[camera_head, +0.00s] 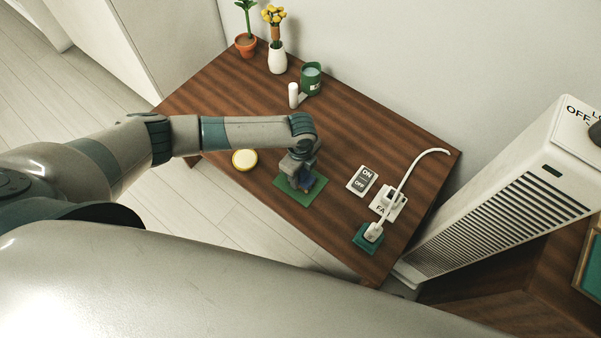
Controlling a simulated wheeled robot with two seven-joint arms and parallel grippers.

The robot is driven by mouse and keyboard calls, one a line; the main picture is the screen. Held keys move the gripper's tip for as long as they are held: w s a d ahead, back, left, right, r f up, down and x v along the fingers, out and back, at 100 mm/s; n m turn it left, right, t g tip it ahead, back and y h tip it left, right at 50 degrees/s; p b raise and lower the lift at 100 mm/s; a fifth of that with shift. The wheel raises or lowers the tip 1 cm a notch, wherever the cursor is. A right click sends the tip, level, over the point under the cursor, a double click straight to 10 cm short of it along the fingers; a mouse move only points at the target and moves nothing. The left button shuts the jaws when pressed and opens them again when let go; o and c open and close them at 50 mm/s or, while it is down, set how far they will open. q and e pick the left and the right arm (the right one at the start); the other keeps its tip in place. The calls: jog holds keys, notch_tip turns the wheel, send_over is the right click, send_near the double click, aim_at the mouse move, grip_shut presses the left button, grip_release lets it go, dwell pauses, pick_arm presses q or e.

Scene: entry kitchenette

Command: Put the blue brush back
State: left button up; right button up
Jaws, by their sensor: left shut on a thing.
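My left gripper (303,176) is over the green mat (301,199) on the wooden table and points down. It is shut on the blue brush (313,183), of which only a small dark blue part shows beside the fingers. The rest of the brush is hidden by my gripper and wrist. I cannot tell whether the brush touches the mat. My right gripper is not in view.
On the table (225,88) stand a green mug (311,79), a white cylinder (293,95), a vase (277,59) and a potted plant (246,46). A white heater-like unit (500,200) stands right.

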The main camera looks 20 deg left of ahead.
pick_arm(q)
jog(key=shift+f, duration=0.15)
jog(key=o, duration=0.9)
jog(key=shift+o, duration=0.2)
jog(key=shift+f, duration=0.1)
jog(key=shift+b, duration=0.4)
jog(key=shift+r, duration=0.55)
notch_tip(320, 180, up, 15)
jog(key=shift+w+r, duration=0.1)
jog(key=shift+r, duration=0.6)
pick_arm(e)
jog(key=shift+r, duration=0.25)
